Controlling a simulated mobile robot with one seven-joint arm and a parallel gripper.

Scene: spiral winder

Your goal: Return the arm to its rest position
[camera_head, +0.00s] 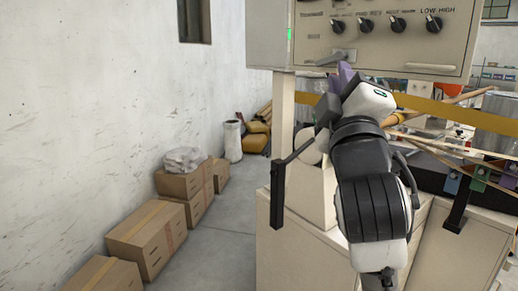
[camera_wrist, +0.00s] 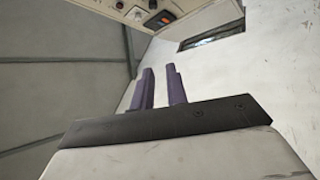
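My arm rises in front of the machine in the head view, with its white and black wrist bent up toward the control panel (camera_head: 400,55). My gripper (camera_head: 346,71) shows there as purple fingertips just below a grey lever handle (camera_head: 336,58) at the panel's lower left. I cannot tell in that view whether the fingers touch the lever. In the wrist view the two purple fingers of my gripper (camera_wrist: 160,88) stand apart with a gap between them and nothing in it. Part of the panel (camera_wrist: 150,14) shows at the top of that view.
Cardboard boxes (camera_head: 147,239) line the white wall (camera_head: 95,110) at left. A white bin (camera_head: 232,141) stands farther back. The grey floor (camera_head: 215,235) between boxes and machine is clear.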

